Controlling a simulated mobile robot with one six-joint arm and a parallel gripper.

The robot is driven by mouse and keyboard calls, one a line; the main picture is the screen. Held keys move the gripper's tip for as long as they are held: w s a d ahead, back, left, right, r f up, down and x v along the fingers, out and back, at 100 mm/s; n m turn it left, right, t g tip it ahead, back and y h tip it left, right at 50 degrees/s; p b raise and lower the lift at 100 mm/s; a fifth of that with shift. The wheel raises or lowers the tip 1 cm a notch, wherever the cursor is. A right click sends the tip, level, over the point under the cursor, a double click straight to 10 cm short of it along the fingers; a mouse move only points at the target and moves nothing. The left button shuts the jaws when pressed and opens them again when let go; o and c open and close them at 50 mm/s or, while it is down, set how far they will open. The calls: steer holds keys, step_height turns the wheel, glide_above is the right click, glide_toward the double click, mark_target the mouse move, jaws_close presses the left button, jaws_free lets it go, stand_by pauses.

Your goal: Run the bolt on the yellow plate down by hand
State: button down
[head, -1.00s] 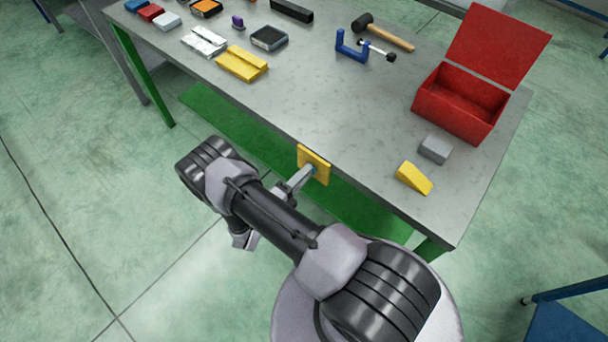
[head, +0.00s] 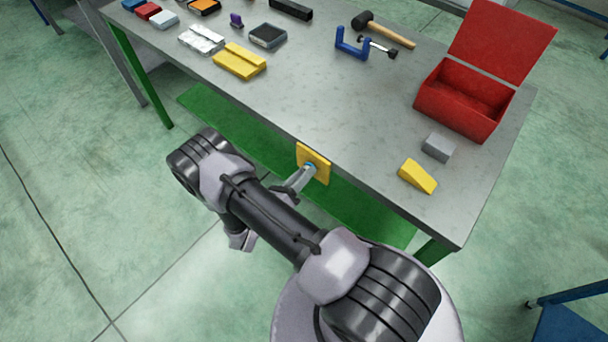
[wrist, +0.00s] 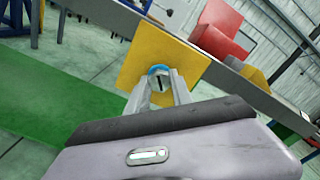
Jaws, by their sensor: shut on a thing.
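The yellow plate (head: 314,162) stands upright on the front edge of the workbench. It also shows in the wrist view (wrist: 160,50), tilted in the picture. The bolt (wrist: 158,78) shows a blue ring and a pale head at the plate's lower middle; in the head view only a bit of blue (head: 309,167) shows. My gripper (wrist: 158,88) is shut on the bolt, one finger on either side of the head. In the head view my gripper (head: 303,174) reaches the plate from the front left. The bolt's shank is hidden, so I cannot tell how deep it sits.
The grey workbench (head: 290,100) carries a red open box (head: 462,95), a grey block (head: 439,147), a yellow wedge (head: 418,176), a blue clamp (head: 352,46) and a hammer (head: 385,30). A green shelf (head: 240,135) lies below the front edge. The floor in front is clear.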

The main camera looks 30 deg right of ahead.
steer(key=n+b, duration=0.9)
steer(key=n, duration=2.5)
steer(key=shift+f, duration=0.1)
stand_by(0.6)
steer(key=c, duration=1.1)
jaws_free()
steer(key=shift+a, duration=0.1)
